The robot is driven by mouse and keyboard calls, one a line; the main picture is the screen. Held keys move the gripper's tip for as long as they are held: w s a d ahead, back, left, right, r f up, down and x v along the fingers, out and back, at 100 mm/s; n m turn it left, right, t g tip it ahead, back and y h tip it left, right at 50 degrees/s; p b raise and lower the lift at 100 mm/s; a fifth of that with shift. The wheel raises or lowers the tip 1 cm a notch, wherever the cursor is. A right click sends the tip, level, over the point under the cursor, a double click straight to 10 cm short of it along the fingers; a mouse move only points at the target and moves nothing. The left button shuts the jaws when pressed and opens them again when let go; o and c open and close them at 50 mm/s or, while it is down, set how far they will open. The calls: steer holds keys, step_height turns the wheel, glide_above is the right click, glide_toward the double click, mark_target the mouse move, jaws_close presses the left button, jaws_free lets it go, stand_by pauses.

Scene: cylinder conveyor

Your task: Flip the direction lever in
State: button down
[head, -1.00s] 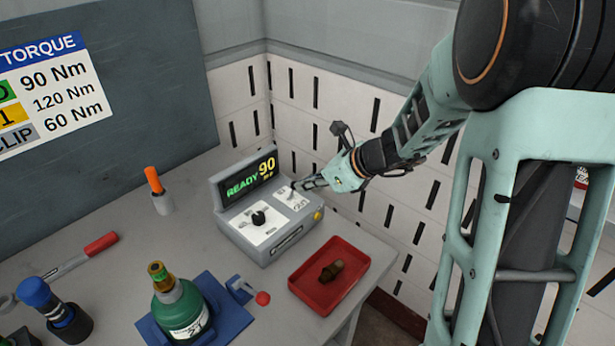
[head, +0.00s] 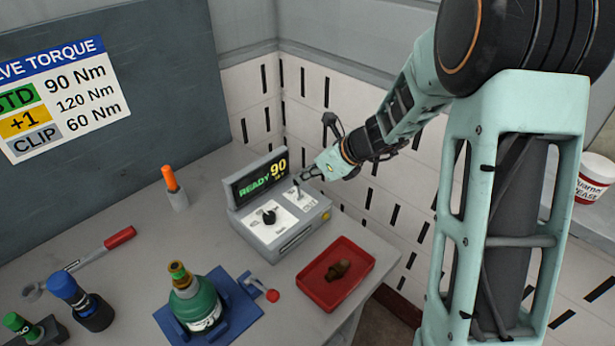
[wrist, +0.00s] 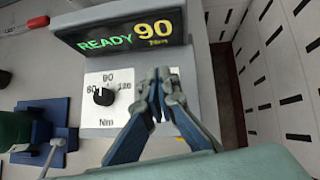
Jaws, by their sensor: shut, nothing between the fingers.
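A grey control box (head: 283,240) stands at the back of the bench, its screen (head: 262,178) reading READY 90. A black dial knob (head: 268,217) is on its top panel and also shows in the wrist view (wrist: 103,96). A small upright lever (head: 297,188) stands on the panel's right side. My gripper (head: 302,178) is at this lever, coming from the right. In the wrist view my gripper (wrist: 158,78) has its fingertips together over the panel's right part, with nothing visible between them. The fingers hide the lever there, and I cannot tell whether they touch it.
A red tray (head: 306,285) with a brown fitting (head: 337,270) is at the bench's right front. A wall is close behind.

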steer(key=shift+w+a, duration=0.1)
steer(key=shift+a, duration=0.05)
steer(key=shift+r, duration=0.1)
steer(key=shift+r+p, duration=0.7)
steer(key=shift+r, duration=0.05)
